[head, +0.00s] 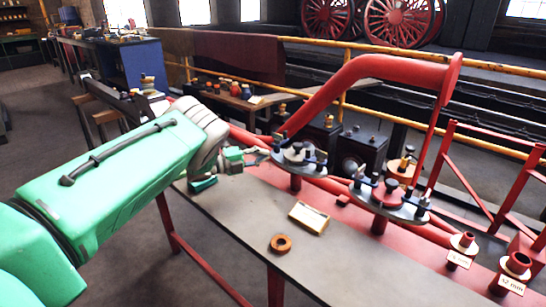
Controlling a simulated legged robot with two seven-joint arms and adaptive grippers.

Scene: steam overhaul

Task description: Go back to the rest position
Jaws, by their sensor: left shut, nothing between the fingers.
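My left arm (120,185), green with a dark cable handle, comes in from the left and reaches over the bench. My left gripper (262,155) is at its end, shut and empty. It is beside the left edge of the farther round grey plate (297,160), which stands on a red post. I cannot tell whether they touch. My right gripper is not in view.
The grey bench top (235,215) is clear at its near left. A brass ring (281,243) and a framed cream plaque (308,217) lie on it. A second round plate (390,203) and labelled red posts (514,268) stand to the right. A thick red pipe (395,68) arches behind.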

